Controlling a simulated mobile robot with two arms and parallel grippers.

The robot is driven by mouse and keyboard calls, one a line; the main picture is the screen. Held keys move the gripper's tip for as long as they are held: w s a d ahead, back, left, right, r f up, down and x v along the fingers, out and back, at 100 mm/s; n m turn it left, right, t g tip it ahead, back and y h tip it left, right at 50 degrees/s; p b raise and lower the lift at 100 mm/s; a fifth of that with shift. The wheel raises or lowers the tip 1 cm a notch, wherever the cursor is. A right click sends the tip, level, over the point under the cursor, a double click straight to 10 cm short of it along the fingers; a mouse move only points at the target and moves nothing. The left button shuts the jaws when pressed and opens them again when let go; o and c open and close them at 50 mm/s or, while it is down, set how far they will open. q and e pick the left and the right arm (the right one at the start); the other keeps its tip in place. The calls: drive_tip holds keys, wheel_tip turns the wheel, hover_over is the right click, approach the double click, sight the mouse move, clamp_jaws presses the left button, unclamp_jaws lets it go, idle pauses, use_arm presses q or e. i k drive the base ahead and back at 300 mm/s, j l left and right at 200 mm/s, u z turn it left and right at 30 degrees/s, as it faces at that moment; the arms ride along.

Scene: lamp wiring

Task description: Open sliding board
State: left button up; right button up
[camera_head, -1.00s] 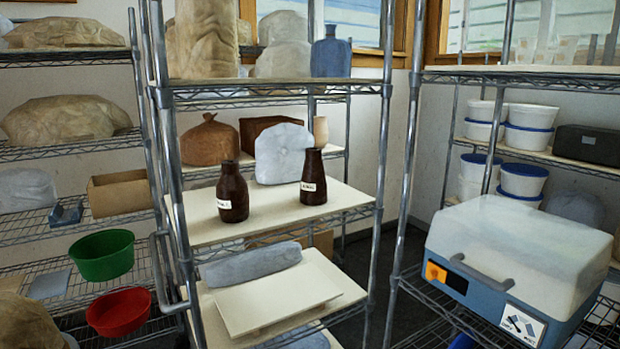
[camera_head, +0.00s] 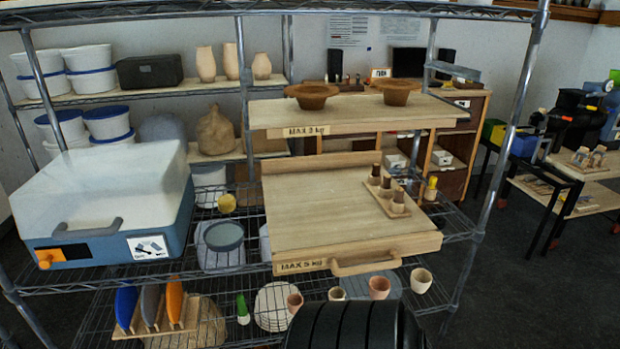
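A pale wooden sliding board (camera_head: 330,215) marked "MAX 5 kg" sits at the middle level of the wire shelf. A wooden handle (camera_head: 366,264) is fixed on its front edge, and nothing grips it. A small wooden rack (camera_head: 388,207) with several dark-topped pegs stands on the board's right side. A second wooden board (camera_head: 350,116) marked "MAX 3 kg" is above it and carries two brown bowls (camera_head: 312,97). Neither of my grippers is in view. A black ribbed part of my own arm shows at the bottom centre.
A blue and white case (camera_head: 110,200) stands left of the board. Below are several small cups (camera_head: 379,287) and a stand of coloured discs (camera_head: 150,310). A shelf post (camera_head: 500,150) rises on the right. Open floor (camera_head: 500,270) lies to the right.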

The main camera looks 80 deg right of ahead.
sight(320, 214)
drive_tip(key=z, duration=2.7)
drive_tip(key=i+l, duration=0.1)
drive_tip(key=i+z, duration=0.05)
drive_tip(key=i, duration=0.05)
